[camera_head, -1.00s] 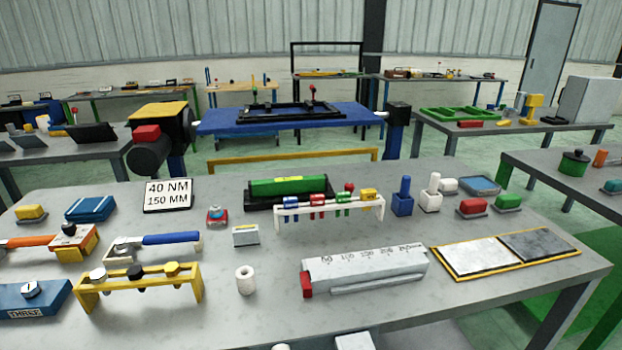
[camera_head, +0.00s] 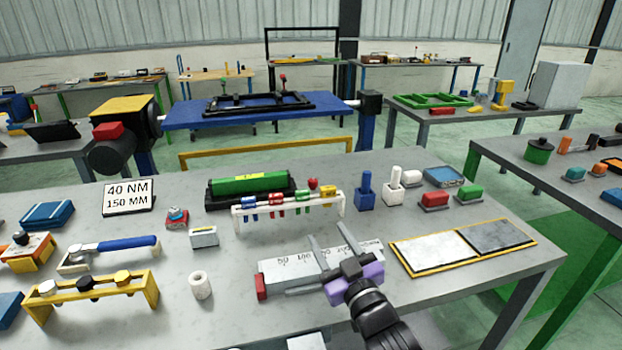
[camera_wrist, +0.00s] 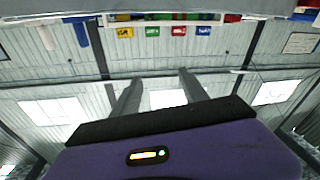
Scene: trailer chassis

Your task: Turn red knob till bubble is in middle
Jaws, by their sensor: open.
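A small red knob (camera_head: 313,184) shows near the right end of a green cylinder (camera_head: 250,183) on a black base, behind the white rack. Another small red knob (camera_head: 283,77) stands on the black frame over the distant blue table. I cannot make out a bubble in either view. My gripper (camera_head: 326,230) is open and empty, above the white graduated block, with its fingers pointing toward the rack. In the wrist view the two fingers (camera_wrist: 160,76) are apart with nothing between them, and neither red knob can be made out.
The white rack (camera_head: 290,205) with coloured clips stands between my gripper and the green cylinder. The graduated block (camera_head: 290,269) lies under my gripper. Blue and white upright blocks (camera_head: 366,190) stand right of the rack. A yellow rack (camera_head: 90,290) stands front left.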

